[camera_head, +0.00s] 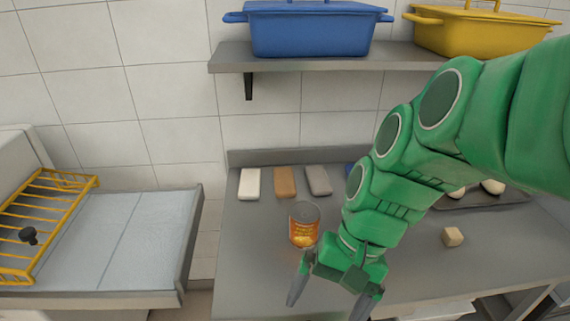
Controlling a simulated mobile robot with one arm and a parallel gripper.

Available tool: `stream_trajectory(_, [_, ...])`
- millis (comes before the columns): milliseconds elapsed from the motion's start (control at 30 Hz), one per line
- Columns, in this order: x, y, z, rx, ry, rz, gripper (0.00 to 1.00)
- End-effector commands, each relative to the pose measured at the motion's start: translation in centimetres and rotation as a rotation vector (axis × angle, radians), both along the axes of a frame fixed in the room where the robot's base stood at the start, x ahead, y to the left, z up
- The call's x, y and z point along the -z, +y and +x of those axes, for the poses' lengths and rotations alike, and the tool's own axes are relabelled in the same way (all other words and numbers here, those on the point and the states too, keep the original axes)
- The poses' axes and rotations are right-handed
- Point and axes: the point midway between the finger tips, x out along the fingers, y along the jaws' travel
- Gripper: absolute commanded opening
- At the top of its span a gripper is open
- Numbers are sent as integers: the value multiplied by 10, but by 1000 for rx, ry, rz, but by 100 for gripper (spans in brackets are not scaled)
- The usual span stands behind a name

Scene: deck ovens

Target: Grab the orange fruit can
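The orange fruit can (304,225) stands upright on the grey counter, with a grey metal top and an orange label on its side. My gripper (332,300) is at the end of my green arm, just in front of the can and slightly to its right in the view. Its two dark fingers are spread apart and point down toward the front of the counter. Nothing shows between them. The can is outside the fingers, and part of its lower right edge is close to the gripper body. I cannot tell whether they touch.
White, brown and grey blocks (285,182) lie behind the can. A small beige cube (453,237) and a dark tray (490,200) are at right. Blue (310,32) and yellow (470,36) pots stand on the shelf (300,57). A yellow rack (45,215) is at left.

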Motion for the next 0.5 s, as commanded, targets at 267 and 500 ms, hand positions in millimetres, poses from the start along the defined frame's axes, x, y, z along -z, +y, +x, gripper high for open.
stream_trajectory(267, [3, 31, 49, 311, 131, 276, 100])
stream_trajectory(500, [-7, 34, 104, 607, 252, 517, 100])
